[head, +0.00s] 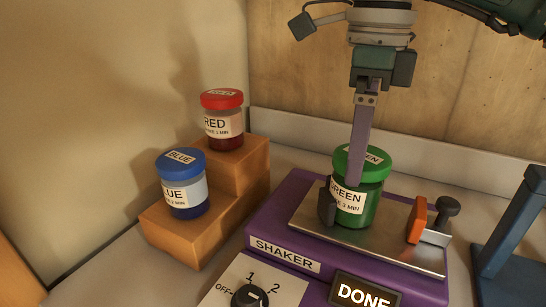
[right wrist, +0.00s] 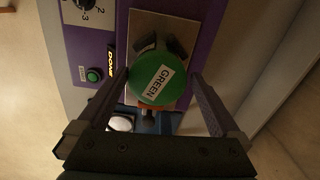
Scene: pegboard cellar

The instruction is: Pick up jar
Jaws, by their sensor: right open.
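The green jar (head: 362,205) stands upright on the metal plate of the purple shaker in the head view. Its green lid (right wrist: 158,78) shows from above in the right wrist view. My right gripper (right wrist: 160,80) is open, with one finger on each side of the lid; I cannot tell whether they touch it. In the head view one finger (head: 361,145) passes in front of the jar's lid. A red-lidded jar (head: 223,122) and a blue-lidded jar (head: 186,190) stand on a stepped wooden block. My left gripper is not in view.
The shaker (head: 290,205) has a dark stop and an orange clamp (head: 417,219) on either side of the jar, a dial (head: 250,297) and a lit DONE sign (head: 362,296). The wooden block (head: 190,240) stands left. A blue frame (head: 510,230) stands right.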

